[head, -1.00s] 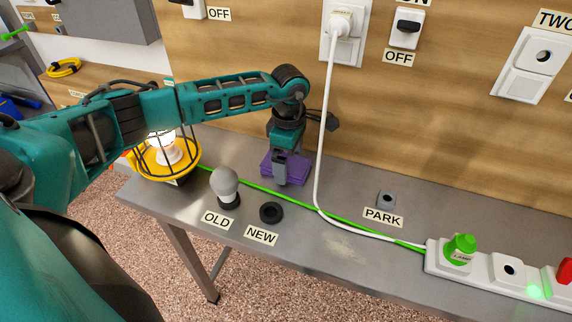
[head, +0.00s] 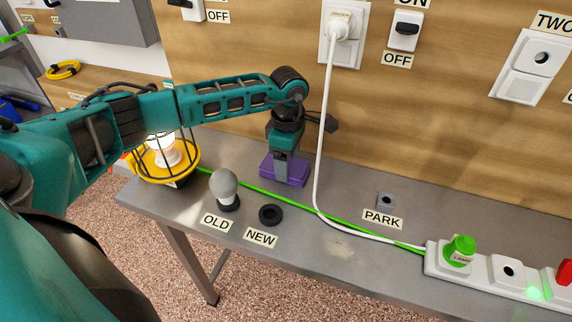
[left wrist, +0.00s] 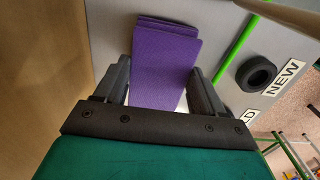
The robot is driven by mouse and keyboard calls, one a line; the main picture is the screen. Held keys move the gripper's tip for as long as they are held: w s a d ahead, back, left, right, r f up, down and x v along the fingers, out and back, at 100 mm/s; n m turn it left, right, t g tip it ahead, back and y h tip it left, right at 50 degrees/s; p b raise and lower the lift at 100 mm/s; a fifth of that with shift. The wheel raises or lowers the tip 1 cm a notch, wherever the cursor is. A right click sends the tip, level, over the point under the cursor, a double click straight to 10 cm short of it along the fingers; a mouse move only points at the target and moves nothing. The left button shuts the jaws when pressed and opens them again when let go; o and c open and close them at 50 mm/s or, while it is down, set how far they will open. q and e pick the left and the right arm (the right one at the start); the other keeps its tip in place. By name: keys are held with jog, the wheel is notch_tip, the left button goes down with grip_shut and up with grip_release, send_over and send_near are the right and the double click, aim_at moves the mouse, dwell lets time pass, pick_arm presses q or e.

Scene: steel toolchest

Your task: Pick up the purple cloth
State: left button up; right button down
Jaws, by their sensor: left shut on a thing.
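The purple cloth (head: 271,172) is a folded pad at the back of the steel bench in the head view, under my left gripper (head: 285,179). In the left wrist view the cloth (left wrist: 165,60) lies between the two fingers of the left gripper (left wrist: 165,90). The left gripper points down and is shut on the cloth. I cannot tell whether the cloth is clear of the bench top. My right gripper is in neither view.
A lit yellow caged lamp (head: 160,165) stands left of the cloth. A grey bulb (head: 224,187) and a black ring (head: 270,214) are in front. A green cable (head: 300,205) and a white cable (head: 320,150) run close by. A power strip (head: 485,268) lies at right.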

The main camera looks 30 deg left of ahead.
pick_arm(q)
notch_tip(320, 180, up, 10)
dwell(0.5)
